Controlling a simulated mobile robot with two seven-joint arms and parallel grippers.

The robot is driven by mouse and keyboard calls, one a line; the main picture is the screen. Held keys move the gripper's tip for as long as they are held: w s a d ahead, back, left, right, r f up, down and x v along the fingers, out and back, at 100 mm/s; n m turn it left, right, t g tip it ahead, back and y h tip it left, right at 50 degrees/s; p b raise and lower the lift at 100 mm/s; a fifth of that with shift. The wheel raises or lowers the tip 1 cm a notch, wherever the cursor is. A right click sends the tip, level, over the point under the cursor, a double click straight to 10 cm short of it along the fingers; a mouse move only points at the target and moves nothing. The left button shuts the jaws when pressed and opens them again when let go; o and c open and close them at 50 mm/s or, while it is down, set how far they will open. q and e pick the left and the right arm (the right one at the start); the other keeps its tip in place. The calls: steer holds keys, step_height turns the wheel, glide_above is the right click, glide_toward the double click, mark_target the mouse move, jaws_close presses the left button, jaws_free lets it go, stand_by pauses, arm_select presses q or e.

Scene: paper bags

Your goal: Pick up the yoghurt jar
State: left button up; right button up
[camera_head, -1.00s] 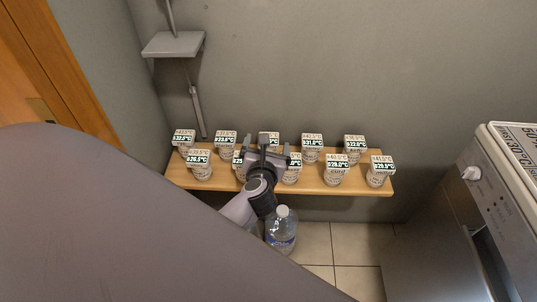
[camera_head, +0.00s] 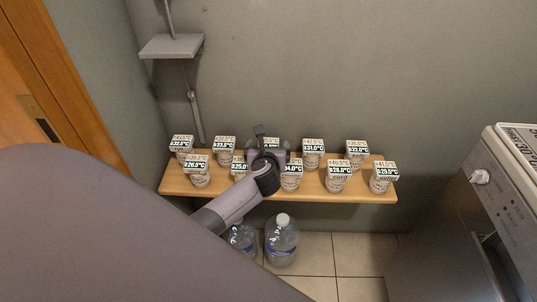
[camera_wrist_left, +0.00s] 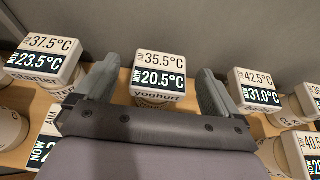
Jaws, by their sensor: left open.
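The yoghurt jar (camera_wrist_left: 160,70) has a white lid block reading 35.5°C and 20.5°C, with "yoghurt" below, and stands upright on the wooden shelf. In the head view the jar (camera_head: 271,143) is in the back row, mostly hidden by my gripper. My left gripper (camera_head: 266,141) is over the shelf at this jar. In the left wrist view the open fingers of the gripper (camera_wrist_left: 158,82) are on either side of the jar, with gaps visible on both sides. The jar's lower body is hidden by the gripper. My right gripper is not in view.
Several similar jars stand close by on the wooden shelf (camera_head: 225,190), including the starter jar (camera_wrist_left: 43,60) at left and a 42.5°C jar (camera_wrist_left: 258,90) at right. A grey wall is right behind.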

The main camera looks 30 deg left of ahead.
arm_select(q)
steer(key=c, duration=1.2)
steer(key=shift+r, duration=0.1)
steer(key=shift+c, duration=0.4)
steer(key=shift+r, duration=0.1)
